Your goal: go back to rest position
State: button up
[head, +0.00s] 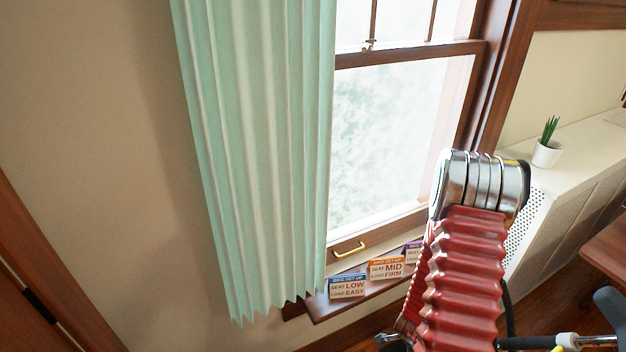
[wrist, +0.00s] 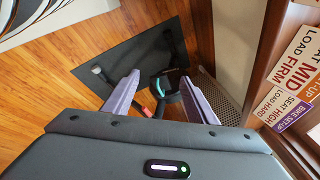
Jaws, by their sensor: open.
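My gripper (wrist: 161,82) shows in the wrist view with its two pale purple fingers apart. Nothing is held between them; the floor and a dark mat (wrist: 105,68) show beyond. In the head view my arm, with its red bellows and metal joint, rises at the lower right in front of the window. My gripper itself cannot be made out in the head view.
Cards reading LOW EASY (head: 347,287) and MID FIRM (head: 386,268), plus a partly hidden purple one (head: 412,253), stand on the windowsill. A green curtain (head: 262,150) hangs left. A potted plant (head: 546,153) sits on the radiator cover (head: 580,150). Dark equipment (wrist: 170,88) stands on the mat.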

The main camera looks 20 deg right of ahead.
jog(key=w+a+r+n+y, duration=0.3)
jog(key=a+r+n+y, duration=0.1)
jog(key=a+r+n, duration=1.1)
jog(key=s+a+r+n+t, duration=0.1)
jog(key=a+r, duration=0.3)
jog(key=r, duration=0.6)
jog(key=s+a+r+n+t, duration=0.1)
jog(key=s+a+r+n, duration=0.2)
jog(key=r, duration=0.7)
jog(key=s+a+r+n+t, duration=0.1)
jog(key=s+a+r+n, duration=0.2)
jog(key=a+r, duration=0.3)
notch_tip(320, 180, up, 4)
jog(key=shift+f+n+t, duration=0.1)
jog(key=shift+n+t, duration=0.2)
jog(key=shift+c, duration=0.4)
